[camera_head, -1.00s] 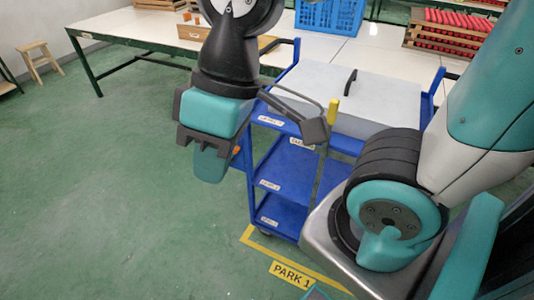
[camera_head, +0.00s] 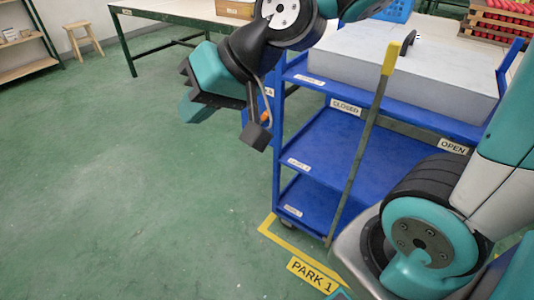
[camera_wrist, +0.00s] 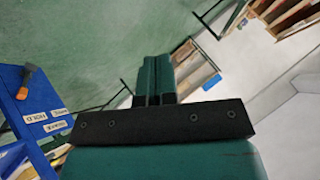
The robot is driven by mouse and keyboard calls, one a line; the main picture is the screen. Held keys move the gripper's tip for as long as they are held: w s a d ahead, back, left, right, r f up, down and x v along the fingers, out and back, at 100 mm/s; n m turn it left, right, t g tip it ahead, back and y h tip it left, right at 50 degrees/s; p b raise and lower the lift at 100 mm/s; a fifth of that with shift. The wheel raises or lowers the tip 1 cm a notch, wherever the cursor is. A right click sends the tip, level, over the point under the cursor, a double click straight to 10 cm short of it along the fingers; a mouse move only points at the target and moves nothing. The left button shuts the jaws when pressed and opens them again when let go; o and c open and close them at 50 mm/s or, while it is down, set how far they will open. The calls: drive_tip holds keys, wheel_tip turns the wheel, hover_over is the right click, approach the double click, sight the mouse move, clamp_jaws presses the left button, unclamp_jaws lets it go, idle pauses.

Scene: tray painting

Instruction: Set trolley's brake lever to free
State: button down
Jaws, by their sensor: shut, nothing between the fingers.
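The blue trolley (camera_head: 277,150) stands right of centre in the head view, with its front toward me. On its left side, an orange-handled lever (camera_wrist: 28,75) shows in the wrist view beside a label reading HOLD (camera_wrist: 35,117) and another label I cannot read surely.
A long yellow-topped lever (camera_head: 390,57) rises before the trolley's shelves, between labels CLOSED (camera_head: 345,106) and OPEN (camera_head: 452,146). A grey slab (camera_head: 400,70) lies on top. A yellow floor marking PARK 1 (camera_head: 313,273) is in front. Green floor to the left is clear.

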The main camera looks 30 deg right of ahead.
drive_tip(key=w+d+f+m+t+h+b, duration=0.1)
drive_tip(key=w+d+f+m+t+b, duration=0.3)
drive_tip(key=f+b, duration=0.35)
drive_tip(key=w+d+f+m+t+b, duration=0.2)
drive_tip(key=w+f+m+t+b, duration=0.25)
drive_tip(key=b, duration=0.45)
drive_tip(key=w+d+f+m+t+h+b, duration=0.1)
drive_tip(key=w+d+f+m+t+b, duration=0.15)
drive_tip(key=w+f+b, duration=0.5)
drive_tip(key=d+f+m+t+h+b, duration=0.5)
drive_tip(key=d+f+m+h+b, duration=0.7)
drive_tip(key=b, duration=0.8)
drive_tip(key=d+f+m, duration=0.3)
drive_tip(key=d+f, duration=0.1)
drive_tip(key=d, duration=0.1)
drive_tip(key=shift+s+d+h, duration=0.3)
drive_tip(key=shift+d+h, duration=0.05)
drive_tip(key=shift+h, duration=0.05)
drive_tip(key=p+x, duration=0.9)
drive_tip(key=x, duration=0.1)
